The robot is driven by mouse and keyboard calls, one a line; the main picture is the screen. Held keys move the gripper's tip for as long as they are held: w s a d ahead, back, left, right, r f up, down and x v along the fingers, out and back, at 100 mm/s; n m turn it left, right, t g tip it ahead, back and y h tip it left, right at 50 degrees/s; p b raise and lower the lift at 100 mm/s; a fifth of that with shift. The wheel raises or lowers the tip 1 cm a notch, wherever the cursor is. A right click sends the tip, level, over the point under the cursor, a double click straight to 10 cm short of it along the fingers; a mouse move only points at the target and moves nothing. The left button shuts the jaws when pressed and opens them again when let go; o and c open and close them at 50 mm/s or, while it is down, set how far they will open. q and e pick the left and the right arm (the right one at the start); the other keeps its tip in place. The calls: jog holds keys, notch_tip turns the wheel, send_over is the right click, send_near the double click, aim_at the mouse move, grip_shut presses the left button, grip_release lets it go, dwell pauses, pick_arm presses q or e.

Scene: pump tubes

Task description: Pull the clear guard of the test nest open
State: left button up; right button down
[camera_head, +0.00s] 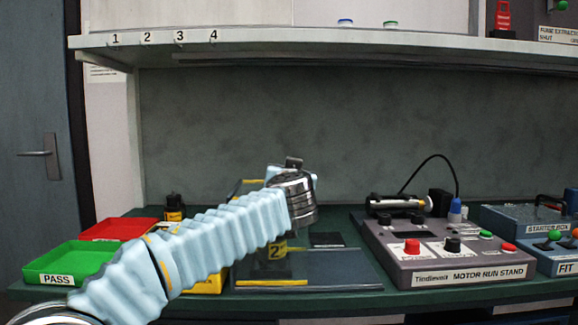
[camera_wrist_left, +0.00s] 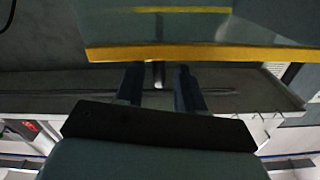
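The test nest is a dark low base (camera_head: 335,272) with a yellow strip along its front, in the middle of the bench in the head view. A yellow-edged part (camera_head: 250,182), likely its clear guard, shows partly behind my arm. In the left wrist view a yellow bar (camera_wrist_left: 205,53) edges a greenish panel, which looks like the guard. My left gripper (camera_wrist_left: 158,72) has two dark fingers apart, tips close to the bar. A small pale rod shows between them; contact cannot be told. In the head view my wrist hides the fingers. My right gripper is not in view.
A green PASS tray (camera_head: 68,264) and a red tray (camera_head: 118,229) are at the left. A motor run stand (camera_head: 440,262) with buttons and a cable stands to the right of the nest. A shelf (camera_head: 300,48) runs above the bench.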

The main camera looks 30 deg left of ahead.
pick_arm(q)
jog(key=shift+x, duration=0.95)
jog(key=shift+c, duration=0.5)
grip_shut()
